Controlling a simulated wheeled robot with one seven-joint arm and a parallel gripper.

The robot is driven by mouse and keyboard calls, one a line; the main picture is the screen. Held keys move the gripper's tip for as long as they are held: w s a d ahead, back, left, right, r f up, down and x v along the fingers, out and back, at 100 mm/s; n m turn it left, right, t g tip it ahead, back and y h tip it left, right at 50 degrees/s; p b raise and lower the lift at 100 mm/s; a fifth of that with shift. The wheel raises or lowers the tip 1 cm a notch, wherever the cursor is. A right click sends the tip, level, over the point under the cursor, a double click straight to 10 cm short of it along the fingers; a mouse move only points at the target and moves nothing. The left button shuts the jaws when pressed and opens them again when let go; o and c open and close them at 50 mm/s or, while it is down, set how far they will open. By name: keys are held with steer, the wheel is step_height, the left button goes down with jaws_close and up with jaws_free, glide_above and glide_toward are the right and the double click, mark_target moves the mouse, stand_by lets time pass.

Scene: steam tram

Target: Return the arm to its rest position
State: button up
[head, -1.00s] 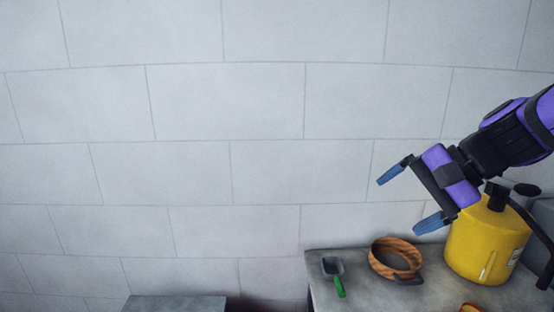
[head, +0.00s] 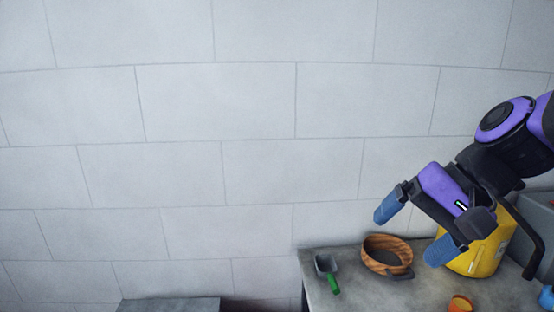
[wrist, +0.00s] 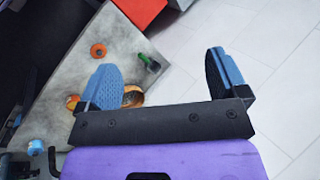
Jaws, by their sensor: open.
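My gripper (head: 415,228) is open and empty in the head view, at the right, held in the air above the grey table (head: 345,290). Its two blue fingers are spread wide. The purple and black arm reaches in from the right edge. In the wrist view my gripper (wrist: 163,88) also shows open, with nothing between the fingers but pale floor tiles below. In the head view the gripper partly hides a yellow canister (head: 487,254).
A lower grey surface (head: 170,305) stands at left. A red block (wrist: 143,10) shows in the wrist view. Air left of the gripper is clear.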

steer(key=s+d+r+n+t+h, duration=0.1)
steer(key=s+d+r+n+h, duration=0.1)
steer(key=d, duration=0.3)
steer(key=s+d+r+n+t+h, duration=0.2)
steer(key=s+d+h, duration=0.1)
steer(key=d, duration=0.3)
steer(key=shift+r+h, duration=0.25)
steer(key=shift+h, duration=0.45)
